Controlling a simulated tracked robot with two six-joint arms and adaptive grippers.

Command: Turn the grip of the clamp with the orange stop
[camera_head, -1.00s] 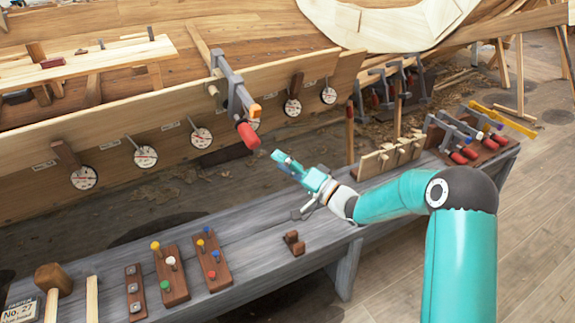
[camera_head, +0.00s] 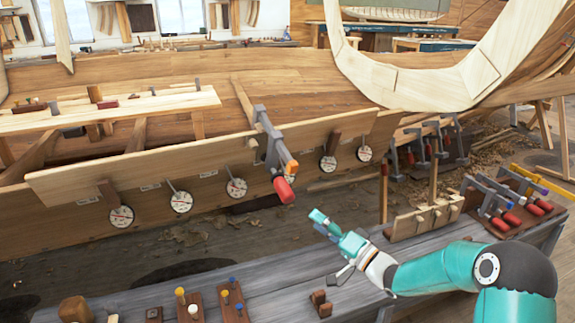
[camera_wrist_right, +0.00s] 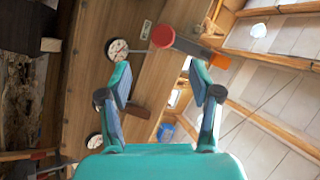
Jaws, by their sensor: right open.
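The clamp (camera_head: 270,138) is a grey bar clamp fixed over the plank on the hull. Its orange stop (camera_head: 292,167) sits near the lower end of the bar, and its red grip (camera_head: 284,190) hangs just below and left of the stop. My right gripper (camera_head: 319,217) is open and empty, below and right of the red grip and apart from it. In the right wrist view the red grip (camera_wrist_right: 163,37) shows end-on beyond the spread fingers (camera_wrist_right: 160,68). The orange stop (camera_wrist_right: 220,61) shows to its right. My left gripper is not in view.
Round dials (camera_head: 237,188) hang along the plank (camera_head: 150,160). The grey bench (camera_head: 260,270) below carries pegged blocks (camera_head: 232,303) and a small brown block (camera_head: 320,303). A rack with red-gripped clamps (camera_head: 510,208) stands at the bench's right end. Space around the red grip looks clear.

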